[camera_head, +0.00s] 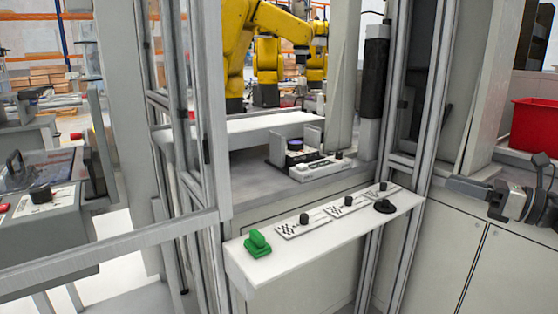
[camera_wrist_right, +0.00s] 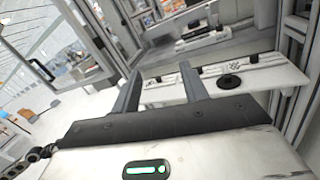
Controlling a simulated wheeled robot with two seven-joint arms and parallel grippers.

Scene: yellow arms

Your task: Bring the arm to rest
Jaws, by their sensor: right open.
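My right gripper (camera_head: 458,187) is at the right edge of the head view, in front of pale cabinet panels and to the right of the white control shelf (camera_head: 330,238). In the right wrist view my right gripper (camera_wrist_right: 161,75) shows two dark fingers spread apart with nothing between them. The fingers point toward the shelf, which shows beyond them with a round black knob (camera_wrist_right: 230,81) on it. The gripper appears clear of the shelf. My left gripper is in neither view.
The shelf carries a green block-shaped part (camera_head: 257,244) and black knobs on plates. Metal frame posts (camera_head: 405,120) stand behind it. A red bin (camera_head: 535,126) sits at the right. Yellow robot arms (camera_head: 266,50) stand behind the frame. A grey control box (camera_head: 45,225) is at the left.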

